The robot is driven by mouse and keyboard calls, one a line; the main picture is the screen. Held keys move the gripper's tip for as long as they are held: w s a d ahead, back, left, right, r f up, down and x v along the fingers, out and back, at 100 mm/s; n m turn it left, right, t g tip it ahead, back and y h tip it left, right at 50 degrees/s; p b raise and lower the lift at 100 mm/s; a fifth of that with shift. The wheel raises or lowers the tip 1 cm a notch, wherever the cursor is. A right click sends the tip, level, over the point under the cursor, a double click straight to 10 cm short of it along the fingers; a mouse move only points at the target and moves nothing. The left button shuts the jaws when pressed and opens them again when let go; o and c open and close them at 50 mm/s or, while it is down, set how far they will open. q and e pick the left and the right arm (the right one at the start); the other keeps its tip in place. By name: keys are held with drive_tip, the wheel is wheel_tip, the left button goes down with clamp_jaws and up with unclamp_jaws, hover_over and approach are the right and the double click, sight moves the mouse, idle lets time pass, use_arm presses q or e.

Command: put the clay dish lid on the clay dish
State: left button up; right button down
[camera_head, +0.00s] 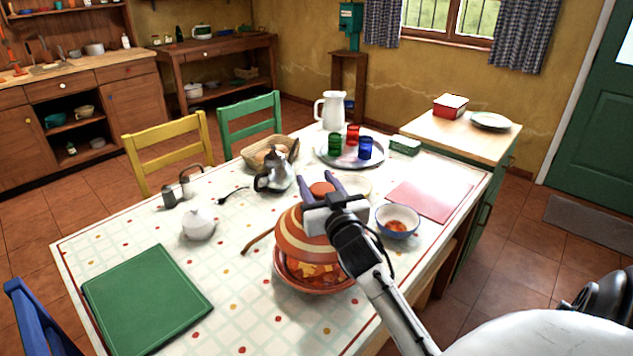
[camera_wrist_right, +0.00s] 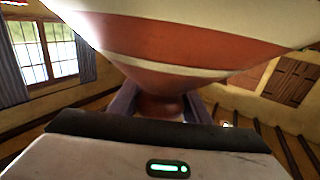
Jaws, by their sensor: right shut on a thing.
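The clay dish lid (camera_head: 298,236) is a terracotta cone with cream stripes. My right gripper (camera_head: 324,188) is shut on the knob at its top. In the right wrist view the lid (camera_wrist_right: 170,45) fills the upper part, with its knob between the fingers (camera_wrist_right: 160,103). The clay dish (camera_head: 302,283) stands on the table with orange and yellow food in it. The lid is above the dish, and food shows below its front edge. My forearm hides the right side of both, and I cannot tell whether they touch. My left gripper is not in view.
A wooden spoon handle (camera_head: 258,241) lies left of the dish. A blue-rimmed bowl (camera_head: 397,223) is close on the right. A metal teapot (camera_head: 275,171), a white sugar bowl (camera_head: 198,223) and a tray (camera_head: 352,158) with cups stand around.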

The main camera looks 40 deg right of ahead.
drive_tip(key=shift+r, duration=0.2)
drive_tip(key=shift+p, duration=0.3)
drive_tip(key=shift+a+f+b, duration=0.1)
drive_tip(key=shift+f+b, duration=0.6)
drive_tip(key=shift+f, duration=0.1)
drive_tip(key=shift+f+b, duration=1.8)
drive_tip(key=shift+f, duration=0.8)
drive_tip(key=shift+s, duration=0.1)
drive_tip(key=shift+f, duration=0.35)
